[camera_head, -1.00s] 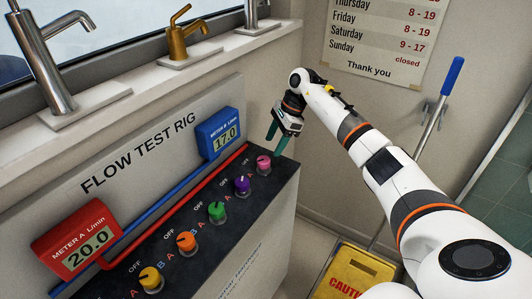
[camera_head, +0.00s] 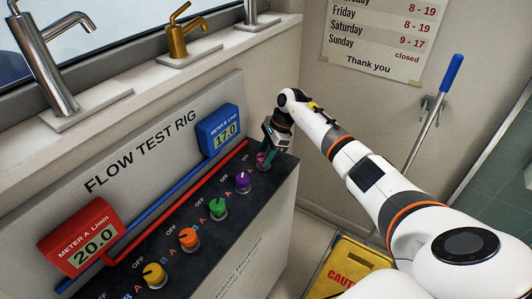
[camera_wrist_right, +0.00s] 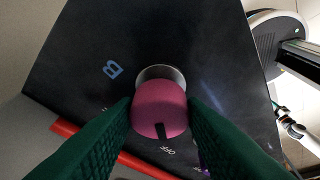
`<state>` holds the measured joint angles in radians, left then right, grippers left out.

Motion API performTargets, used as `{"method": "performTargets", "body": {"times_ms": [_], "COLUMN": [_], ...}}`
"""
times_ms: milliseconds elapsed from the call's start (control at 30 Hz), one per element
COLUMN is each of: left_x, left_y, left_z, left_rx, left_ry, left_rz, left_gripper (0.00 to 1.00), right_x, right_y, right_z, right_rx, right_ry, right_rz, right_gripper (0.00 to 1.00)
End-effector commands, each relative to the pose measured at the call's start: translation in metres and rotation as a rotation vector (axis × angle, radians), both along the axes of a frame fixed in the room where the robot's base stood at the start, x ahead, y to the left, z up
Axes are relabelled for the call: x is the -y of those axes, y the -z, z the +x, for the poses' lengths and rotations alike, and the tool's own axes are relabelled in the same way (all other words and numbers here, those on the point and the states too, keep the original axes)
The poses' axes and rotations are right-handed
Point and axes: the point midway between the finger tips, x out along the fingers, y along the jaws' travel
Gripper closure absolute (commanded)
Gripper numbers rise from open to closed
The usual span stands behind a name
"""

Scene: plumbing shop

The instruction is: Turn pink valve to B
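The pink valve (camera_head: 261,158) is the last knob at the far end of the dark panel, partly hidden by my right gripper (camera_head: 267,153). In the right wrist view the pink knob (camera_wrist_right: 159,106) sits between the two green fingers of my right gripper (camera_wrist_right: 160,110), one on each side. The fingers are open around it; any contact is hard to tell. The knob's black mark points toward the OFF label (camera_wrist_right: 168,151). A blue letter B (camera_wrist_right: 113,69) is on the panel to the upper left. My left gripper is not in view.
The purple valve (camera_head: 242,182) is the nearest neighbour, followed by the green valve (camera_head: 218,208), orange valve (camera_head: 189,239) and yellow valve (camera_head: 154,275). A blue meter (camera_head: 219,133) reads 17.0 and a red meter (camera_head: 82,236) reads 20.0. A red pipe runs behind the knobs.

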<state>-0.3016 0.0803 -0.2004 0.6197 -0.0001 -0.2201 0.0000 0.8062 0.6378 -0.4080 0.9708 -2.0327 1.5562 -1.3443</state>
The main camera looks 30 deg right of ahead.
Motion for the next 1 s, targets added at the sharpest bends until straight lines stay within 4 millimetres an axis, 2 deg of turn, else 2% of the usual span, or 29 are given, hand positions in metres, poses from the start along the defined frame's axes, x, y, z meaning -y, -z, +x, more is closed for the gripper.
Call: {"method": "performTargets", "body": {"times_ms": [267, 467, 1000], "left_x": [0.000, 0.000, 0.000], "left_y": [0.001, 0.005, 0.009], "left_z": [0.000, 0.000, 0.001], "left_rx": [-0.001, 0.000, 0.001], "left_ry": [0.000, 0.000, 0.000], "left_rz": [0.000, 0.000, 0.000], "left_gripper": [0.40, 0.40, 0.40], "right_x": [0.000, 0.000, -0.002], "right_y": [0.000, 0.001, -0.001], "right_z": [0.000, -0.001, -0.004], "right_rx": [0.001, 0.002, 0.003], "right_ry": [0.019, 0.099, 0.571], "right_rz": [-0.001, -0.003, -0.002], "right_gripper": [0.85, 0.85, 0.85]}}
